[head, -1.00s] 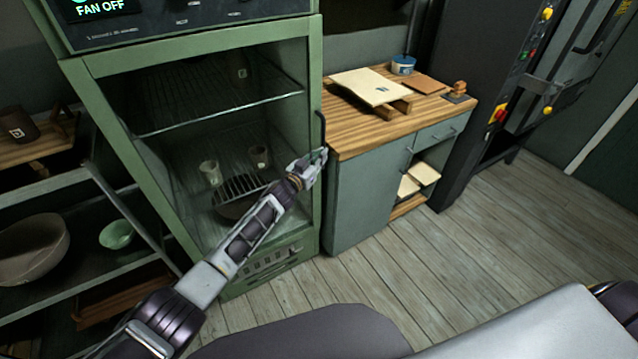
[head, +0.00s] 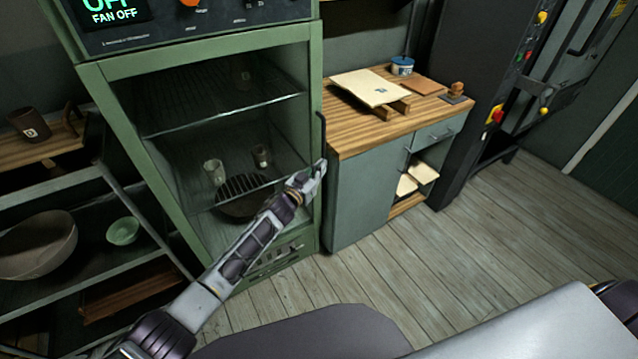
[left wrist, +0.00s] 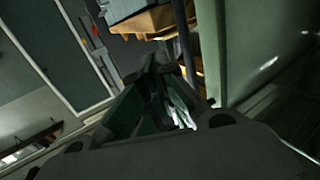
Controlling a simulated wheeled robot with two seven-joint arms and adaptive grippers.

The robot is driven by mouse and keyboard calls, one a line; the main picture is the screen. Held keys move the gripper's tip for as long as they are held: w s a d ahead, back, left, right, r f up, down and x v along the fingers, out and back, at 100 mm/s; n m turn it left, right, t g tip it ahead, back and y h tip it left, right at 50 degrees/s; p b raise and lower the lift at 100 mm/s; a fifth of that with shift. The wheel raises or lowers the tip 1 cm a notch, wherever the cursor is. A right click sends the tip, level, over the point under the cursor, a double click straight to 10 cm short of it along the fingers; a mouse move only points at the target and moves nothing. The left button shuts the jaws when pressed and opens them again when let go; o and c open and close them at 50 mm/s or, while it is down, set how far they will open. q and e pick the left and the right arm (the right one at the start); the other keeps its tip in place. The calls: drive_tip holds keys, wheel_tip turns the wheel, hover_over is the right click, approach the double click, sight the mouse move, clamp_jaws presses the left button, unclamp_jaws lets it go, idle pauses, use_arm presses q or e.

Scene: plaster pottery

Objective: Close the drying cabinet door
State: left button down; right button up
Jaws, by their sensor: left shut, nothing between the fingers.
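The drying cabinet (head: 312,90) is green, with a dark control panel (head: 200,18) on top. Its door (head: 120,70) has a green frame around a large pane and looks shut or nearly so. I cannot tell whether a small gap remains. A dark upright handle (head: 322,130) is at the door's right edge. My left gripper (head: 320,168) is shut and empty, at the door's right edge by the handle's lower end. I cannot tell whether it touches. In the left wrist view its fingers (left wrist: 165,100) are beside a pale green surface. My right gripper is not in view.
Inside the cabinet are wire shelves and small cups (head: 214,170). A wooden-topped workbench (head: 350,135) stands close on the right, a dark machine (head: 470,110) beyond it. A rack with a large bowl (head: 38,248) stands at the left. The plank floor (head: 420,265) is clear.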

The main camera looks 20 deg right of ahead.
use_arm(q)
drive_tip(key=s+a, duration=0.2)
drive_tip(key=s, duration=0.4)
drive_tip(key=shift+s+a+p, duration=0.15)
drive_tip(key=shift+s+p, duration=0.15)
drive_tip(key=shift+p, duration=0.1)
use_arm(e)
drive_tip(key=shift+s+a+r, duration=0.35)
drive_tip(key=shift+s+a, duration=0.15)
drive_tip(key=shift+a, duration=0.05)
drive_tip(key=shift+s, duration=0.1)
